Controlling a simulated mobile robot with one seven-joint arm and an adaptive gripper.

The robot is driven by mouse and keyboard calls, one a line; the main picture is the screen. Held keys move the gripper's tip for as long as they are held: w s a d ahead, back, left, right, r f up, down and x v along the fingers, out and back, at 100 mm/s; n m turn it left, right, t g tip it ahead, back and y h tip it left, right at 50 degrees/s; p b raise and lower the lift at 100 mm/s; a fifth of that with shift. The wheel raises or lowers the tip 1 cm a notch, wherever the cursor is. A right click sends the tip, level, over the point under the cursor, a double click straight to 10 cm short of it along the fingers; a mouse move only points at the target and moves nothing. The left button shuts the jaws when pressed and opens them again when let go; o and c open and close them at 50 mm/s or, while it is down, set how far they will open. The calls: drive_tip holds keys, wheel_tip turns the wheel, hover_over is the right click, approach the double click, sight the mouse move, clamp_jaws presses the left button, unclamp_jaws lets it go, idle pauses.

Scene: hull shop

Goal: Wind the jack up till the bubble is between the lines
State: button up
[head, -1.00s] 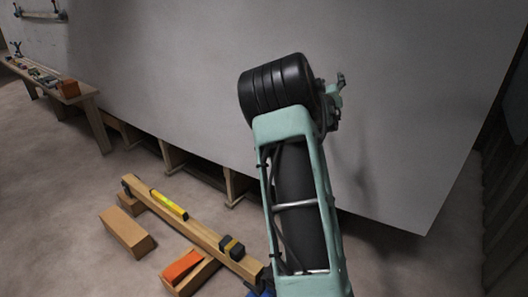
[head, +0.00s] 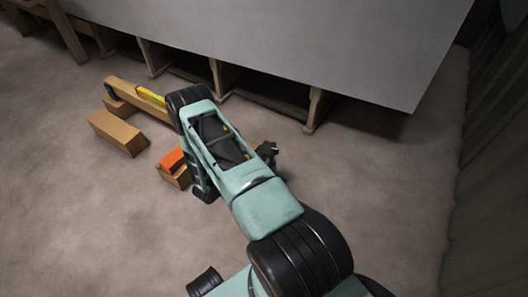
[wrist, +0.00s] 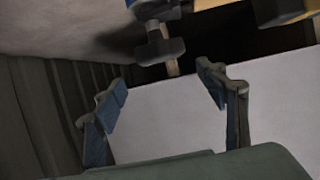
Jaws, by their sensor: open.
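In the wrist view, my gripper (wrist: 162,78) is open and empty, one finger on each side of the picture. A blue jack (wrist: 150,8) shows only partly at the top edge, with a dark grey winding handle (wrist: 160,46) beyond my fingertips and apart from them. In the head view, a yellow level (head: 151,96) lies on a long wooden beam (head: 126,90). The level's bubble is too small to read. My arm hides the jack and the beam's right end in the head view.
An orange wedge (head: 171,160) sits on a wooden block (head: 180,178), and another block (head: 118,134) lies to its left. A large grey panel (head: 300,40) on wooden supports (head: 315,110) rises behind. A ribbed wall (head: 490,180) stands at right.

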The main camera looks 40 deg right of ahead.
sight(267, 149)
drive_tip(key=b+x, duration=0.3)
drive_tip(key=x, duration=0.6)
drive_tip(key=shift+x, duration=0.75)
drive_tip(key=c, duration=0.9)
drive_tip(key=shift+o, duration=0.2)
drive_tip(key=shift+r, duration=0.1)
